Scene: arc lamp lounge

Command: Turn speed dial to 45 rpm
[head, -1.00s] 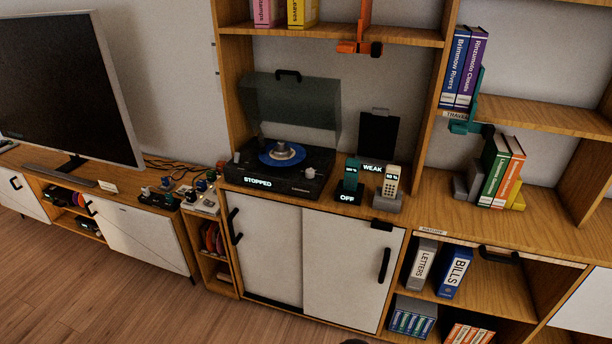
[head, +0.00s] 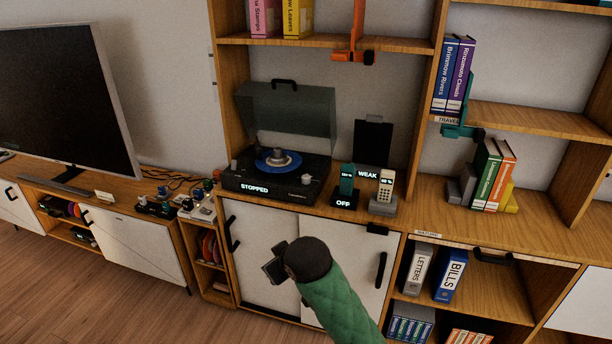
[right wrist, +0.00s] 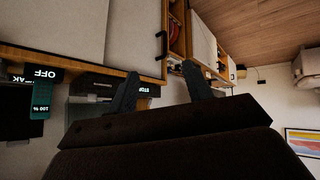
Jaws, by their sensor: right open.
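The black turntable (head: 268,178) stands on the cabinet top in the head view, its clear lid (head: 285,110) raised. A blue-labelled record (head: 278,162) lies on it, and its front display (head: 254,188) reads STOPPED. A pale knob (head: 308,171) sits near its right front; the markings of the speed dial are too small to read. My right gripper (head: 270,268) is below and in front of the turntable, before the white cabinet doors, apart from it. In the right wrist view my right gripper (right wrist: 160,82) is open and empty, with part of the turntable display behind its fingers. My left gripper is out of view.
Right of the turntable stand a teal handset (head: 347,180) and a beige handset (head: 386,185) with OFF and WEAK labels. An orange bracket (head: 354,55) hangs above. Small devices (head: 198,205) with knobs crowd the lower left shelf.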

